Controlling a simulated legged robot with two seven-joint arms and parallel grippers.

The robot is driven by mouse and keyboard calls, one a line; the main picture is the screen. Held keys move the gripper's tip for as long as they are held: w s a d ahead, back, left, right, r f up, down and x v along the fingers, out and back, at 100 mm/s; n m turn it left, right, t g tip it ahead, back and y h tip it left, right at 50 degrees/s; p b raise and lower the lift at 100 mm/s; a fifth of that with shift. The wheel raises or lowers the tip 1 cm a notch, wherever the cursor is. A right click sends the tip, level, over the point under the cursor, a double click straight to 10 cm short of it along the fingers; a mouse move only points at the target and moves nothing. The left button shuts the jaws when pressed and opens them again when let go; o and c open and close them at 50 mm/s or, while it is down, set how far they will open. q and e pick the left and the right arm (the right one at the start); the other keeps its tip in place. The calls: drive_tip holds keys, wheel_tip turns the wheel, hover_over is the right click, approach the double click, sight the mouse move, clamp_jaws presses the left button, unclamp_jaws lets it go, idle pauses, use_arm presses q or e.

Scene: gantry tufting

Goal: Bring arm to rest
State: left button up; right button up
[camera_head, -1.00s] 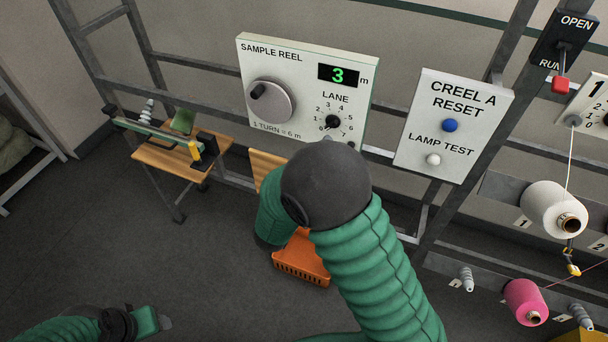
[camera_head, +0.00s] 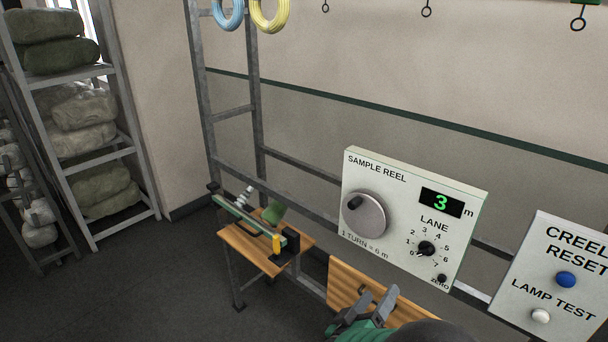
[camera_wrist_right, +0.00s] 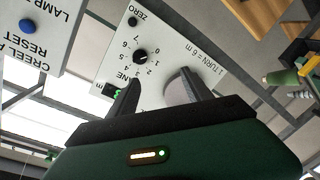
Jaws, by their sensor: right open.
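My right gripper (camera_head: 375,299) is at the bottom of the head view, below the sample reel panel (camera_head: 372,249) and in front of a wooden board (camera_head: 345,284). Its jaws are open and empty. In the right wrist view the two dark fingers of this gripper (camera_wrist_right: 160,88) stand apart, with the panel (camera_wrist_right: 118,62) behind them, upside down. The panel's display reads 3 m and it bears a large grey knob (camera_head: 363,215) and a small lane dial (camera_head: 426,248). I see no contact with the panel. My left gripper is out of view.
A small wooden table (camera_head: 247,247) with a green-and-metal device stands left of the panel. The Creel A reset panel (camera_head: 553,262) is at the right edge. A shelf rack (camera_head: 120,155) with sacks stands at the left. Dark floor (camera_head: 180,285) is clear at the lower left.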

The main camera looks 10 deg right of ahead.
drive_tip(key=w+a+f+g+y+b, duration=0.1)
drive_tip(key=a+f+y+b, duration=0.2)
drive_tip(key=f+y, duration=0.3)
drive_tip(key=w+a+f+g+y+b, duration=0.1)
drive_tip(key=a+f+y+b, duration=0.25)
drive_tip(key=f, duration=0.45)
drive_tip(key=s+d+f+g+y+b, duration=0.1)
drive_tip(key=s+d+f+g, duration=0.1)
drive_tip(key=s, duration=0.6)
drive_tip(key=s+d+f+g+y+b, duration=0.1)
drive_tip(key=s+d+f+g, duration=0.1)
drive_tip(key=s+f+g, duration=0.3)
drive_tip(key=s+f, duration=0.2)
drive_tip(key=s, duration=0.2)
drive_tip(key=shift+s+g+b, duration=0.25)
drive_tip(key=shift+g+b, duration=0.05)
drive_tip(key=shift+b, duration=0.05)
drive_tip(key=shift+w+a+f, duration=0.1)
